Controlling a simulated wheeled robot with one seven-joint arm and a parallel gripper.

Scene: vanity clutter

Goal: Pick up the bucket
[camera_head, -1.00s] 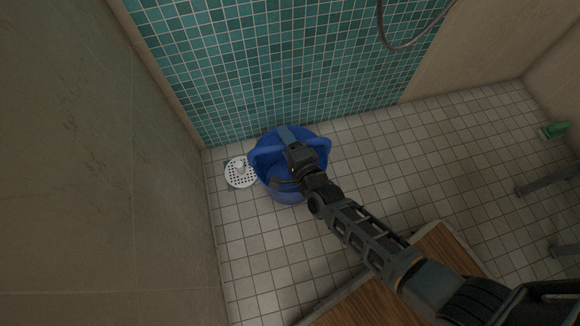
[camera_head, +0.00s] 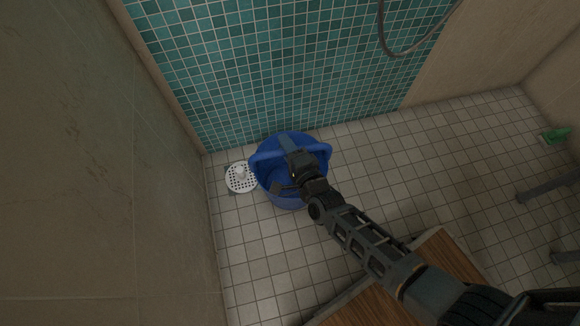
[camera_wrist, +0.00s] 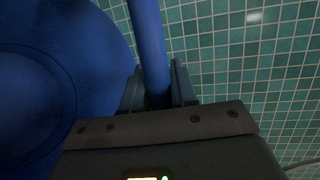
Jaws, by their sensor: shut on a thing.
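The blue bucket (camera_head: 291,196) is in the corner by the tiled wall in the head view, with its handle (camera_head: 318,149) raised across its mouth. My gripper (camera_head: 288,145) reaches over the bucket and is shut on the handle. In the wrist view the handle (camera_wrist: 149,45) runs between the two fingers of my gripper (camera_wrist: 158,88), and the bucket's inside (camera_wrist: 55,85) fills the left. Whether the bucket's base touches the floor is hard to tell.
A white perforated drain cover (camera_head: 240,178) lies just left of the bucket. The teal tiled wall (camera_head: 270,60) is close behind. A wooden-topped piece (camera_head: 440,258) stands under my arm. A green object (camera_head: 556,134) is at far right.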

